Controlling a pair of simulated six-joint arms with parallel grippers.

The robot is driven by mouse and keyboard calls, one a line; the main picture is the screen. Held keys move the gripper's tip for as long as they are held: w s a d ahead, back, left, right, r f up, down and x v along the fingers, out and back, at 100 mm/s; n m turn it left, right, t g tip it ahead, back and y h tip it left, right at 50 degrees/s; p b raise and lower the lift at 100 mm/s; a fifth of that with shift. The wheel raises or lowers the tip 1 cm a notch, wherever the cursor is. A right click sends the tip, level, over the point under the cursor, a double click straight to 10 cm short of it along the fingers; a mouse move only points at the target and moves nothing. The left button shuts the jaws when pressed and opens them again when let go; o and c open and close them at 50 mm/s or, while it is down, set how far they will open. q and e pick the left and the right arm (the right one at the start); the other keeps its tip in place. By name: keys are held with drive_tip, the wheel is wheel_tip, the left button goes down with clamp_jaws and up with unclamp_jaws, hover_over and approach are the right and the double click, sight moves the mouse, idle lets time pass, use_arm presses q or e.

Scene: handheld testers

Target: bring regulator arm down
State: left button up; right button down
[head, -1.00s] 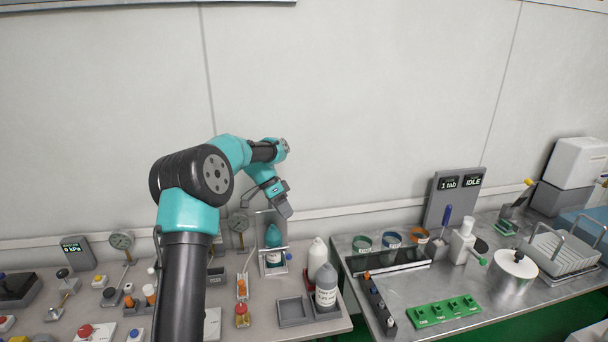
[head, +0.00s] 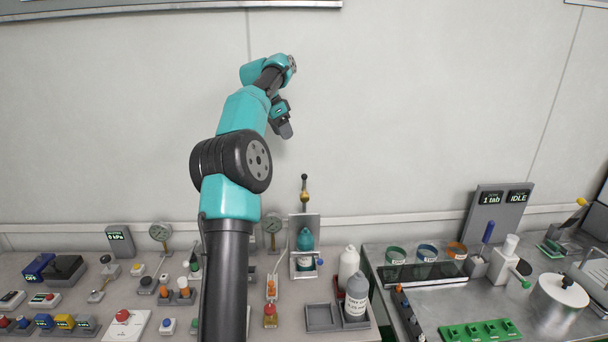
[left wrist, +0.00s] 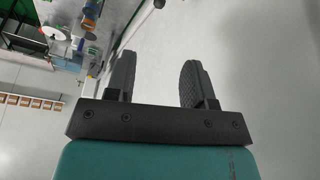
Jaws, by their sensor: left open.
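My left gripper (head: 286,131) is high against the pale wall, above the back of the left bench. In the left wrist view its two dark fingers (left wrist: 157,72) stand apart with nothing between them. Below and slightly right of it in the head view, an upright lever (head: 304,190) with a black tip and brass ball rises from a grey stand; the gripper is apart from it. Two round gauges, one left (head: 160,232) and one nearer the stand (head: 271,224), stand at the bench's back. I cannot tell for certain which part is the regulator arm. My right gripper is not in view.
A teal bottle (head: 305,240) is at the grey stand. White (head: 348,265) and grey (head: 356,294) bottles stand right of it. A kPa display (head: 119,240) and many buttons and switches crowd the left bench. The wall space around the gripper is clear.

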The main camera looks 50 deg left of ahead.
sight(303, 175)
use_arm(q)
drive_tip(key=x, duration=1.7)
drive_tip(key=shift+d+f, duration=0.15)
drive_tip(key=shift+f, duration=0.1)
drive_tip(key=shift+c, duration=0.5)
clamp_jaws()
